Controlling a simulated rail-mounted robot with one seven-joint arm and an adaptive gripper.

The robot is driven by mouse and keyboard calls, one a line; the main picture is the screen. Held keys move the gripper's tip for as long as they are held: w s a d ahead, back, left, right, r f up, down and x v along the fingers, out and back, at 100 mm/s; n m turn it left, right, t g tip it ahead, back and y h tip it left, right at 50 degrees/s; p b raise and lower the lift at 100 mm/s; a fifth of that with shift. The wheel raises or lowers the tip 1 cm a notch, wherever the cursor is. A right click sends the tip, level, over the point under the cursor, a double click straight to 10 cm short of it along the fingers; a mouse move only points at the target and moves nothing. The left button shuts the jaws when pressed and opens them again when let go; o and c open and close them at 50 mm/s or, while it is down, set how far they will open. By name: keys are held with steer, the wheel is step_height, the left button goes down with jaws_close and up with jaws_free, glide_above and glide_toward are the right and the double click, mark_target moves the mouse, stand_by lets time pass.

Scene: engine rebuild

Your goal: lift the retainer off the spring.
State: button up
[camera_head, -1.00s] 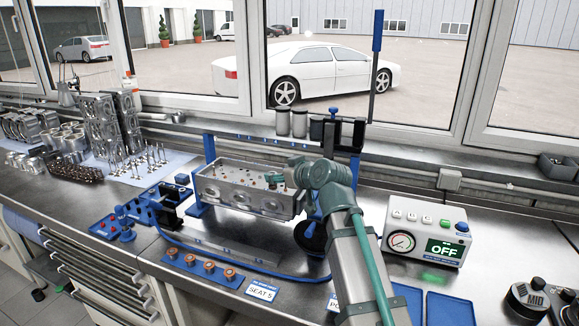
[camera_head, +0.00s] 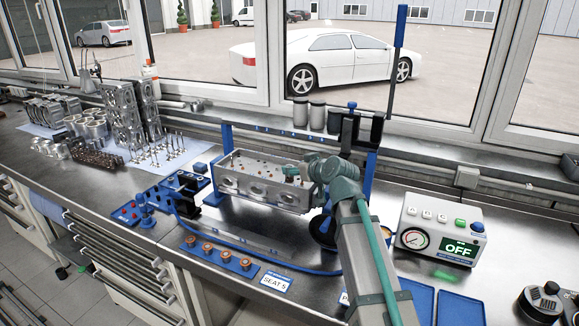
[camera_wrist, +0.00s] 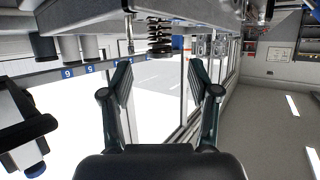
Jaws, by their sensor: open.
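My gripper (camera_head: 288,172) is over the right part of the grey cylinder head (camera_head: 262,201). In the wrist view, which is turned over, my gripper (camera_wrist: 160,68) is open, with its two fingers apart and nothing between the tips. A dark coil spring (camera_wrist: 160,30) stands out from the head just beyond the fingertips, roughly centred between them. A dark disc at the spring's free end looks like the retainer (camera_wrist: 160,49); its edges are hard to make out. The spring and retainer are too small to tell in the head view.
A blue fixture frame (camera_head: 226,150) stands around the head. Grey and black cylinders (camera_head: 317,116) stand behind it. A blue strip with several copper-coloured parts (camera_head: 219,254) lies in front. A control box reading OFF (camera_head: 437,236) is at the right.

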steer(key=shift+p+x, duration=0.3)
steer(key=shift+x, duration=1.15)
steer(key=c, duration=0.9)
steer(key=shift+c, duration=0.2)
